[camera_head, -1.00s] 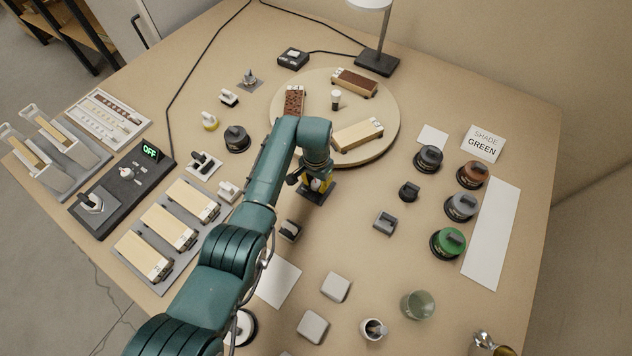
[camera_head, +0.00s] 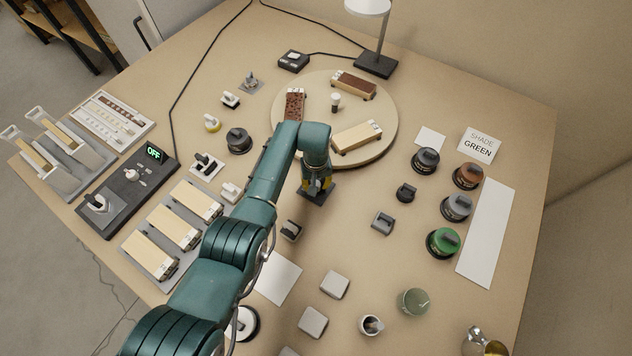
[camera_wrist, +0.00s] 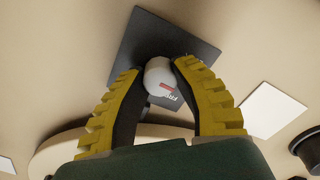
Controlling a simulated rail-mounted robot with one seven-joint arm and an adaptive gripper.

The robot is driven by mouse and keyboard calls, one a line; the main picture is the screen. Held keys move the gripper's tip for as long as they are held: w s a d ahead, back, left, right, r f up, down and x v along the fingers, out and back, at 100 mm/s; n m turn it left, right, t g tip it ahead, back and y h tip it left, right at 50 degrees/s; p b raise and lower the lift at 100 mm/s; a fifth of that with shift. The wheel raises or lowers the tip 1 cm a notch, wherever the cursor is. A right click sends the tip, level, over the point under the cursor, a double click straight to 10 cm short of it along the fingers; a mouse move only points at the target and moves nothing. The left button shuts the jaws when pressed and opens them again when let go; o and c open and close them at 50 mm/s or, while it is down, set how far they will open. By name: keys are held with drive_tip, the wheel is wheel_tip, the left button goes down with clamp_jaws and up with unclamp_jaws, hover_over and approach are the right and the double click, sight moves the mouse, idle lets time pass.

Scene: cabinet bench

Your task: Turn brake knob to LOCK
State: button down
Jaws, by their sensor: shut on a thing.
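The brake knob (camera_wrist: 158,77) is a pale round knob with a small red mark, on a dark square plate (camera_wrist: 150,40). White lettering, partly hidden, shows on the plate beside it and seems to start with "FR". My gripper (camera_wrist: 160,72) has its yellow ridged fingers on both sides of the knob, shut on it. In the head view my gripper (camera_head: 316,188) is low over the dark plate (camera_head: 322,197), and the knob is hidden behind the fingers. I cannot read the knob's setting.
A round turntable (camera_head: 385,95) with several blocks lies behind my gripper. A small dark-and-grey part (camera_head: 291,230) stands in front, near my arm. Several dark-based knobs (camera_head: 456,207) stand at the right.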

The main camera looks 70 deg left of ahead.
drive_tip(key=n, duration=0.4)
drive_tip(key=shift+n, duration=0.3)
drive_tip(key=shift+s+f+n+p, duration=0.1)
drive_tip(key=shift+n+p, duration=0.3)
drive_tip(key=shift+n, duration=2.1)
drive_tip(key=c, duration=0.8)
unclamp_jaws()
drive_tip(key=shift+o, duration=0.3)
wheel_tip(320, 180, up, 12)
